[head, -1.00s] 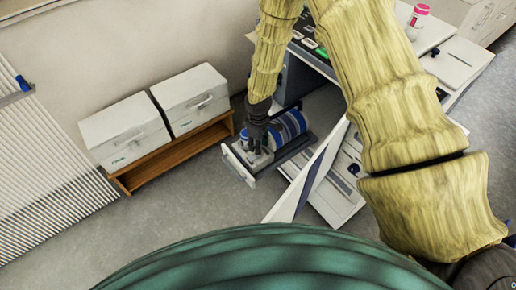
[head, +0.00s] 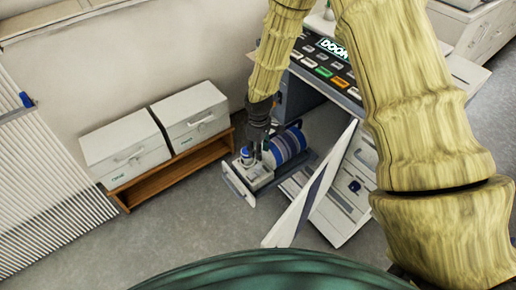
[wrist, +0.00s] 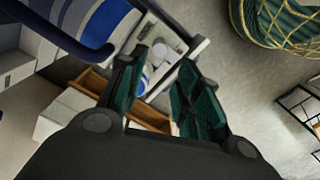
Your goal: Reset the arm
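Two white boxes (head: 122,148) sit on a low wooden shelf (head: 170,177) left of the drawer. A cabinet (head: 345,205) with a panel jutting out stands right of it. Grey floor lies clear in front.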

